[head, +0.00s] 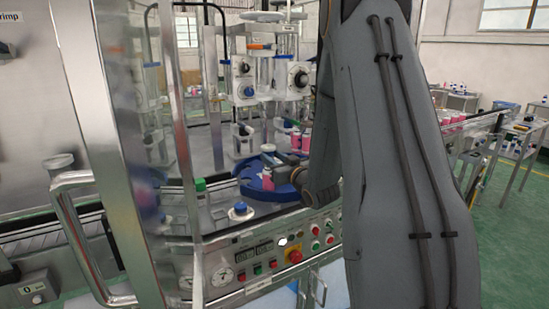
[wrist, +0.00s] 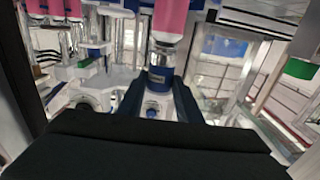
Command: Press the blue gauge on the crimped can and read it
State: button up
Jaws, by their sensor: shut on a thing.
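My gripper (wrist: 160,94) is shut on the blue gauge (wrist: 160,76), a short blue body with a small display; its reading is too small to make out. In the wrist view the gauge lines up with a pink can (wrist: 169,22) through a silver and white part. I cannot tell whether it is pressed down. In the head view my gripper (head: 284,162) is at the blue star wheel (head: 262,193), partly hidden by my arm. The gauge (head: 268,148) shows small just above the pink can (head: 268,181).
A blue-topped piece on a white round base (head: 240,210) stands in front of the wheel. The control panel with a red button (head: 295,256) lies below. A steel door handle (head: 75,225) is at left. Crimping heads (head: 245,80) stand behind. More pink cans (head: 301,141) are nearby.

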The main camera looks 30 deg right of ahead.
aim_at(273, 147)
jog(key=shift+f+b, duration=0.55)
jog(key=shift+f, duration=0.25)
dwell(0.6)
jog(key=shift+r, duration=0.15)
jog(key=shift+r+p, duration=1.5)
jog(key=shift+r, duration=0.9)
jog(key=shift+s, duration=0.1)
jog(key=s+p, duration=0.2)
jog(key=s, duration=1.4)
jog(key=shift+s+d+p, duration=0.3)
jog(key=shift+s, duration=0.1)
jog(key=shift+d, duration=0.1)
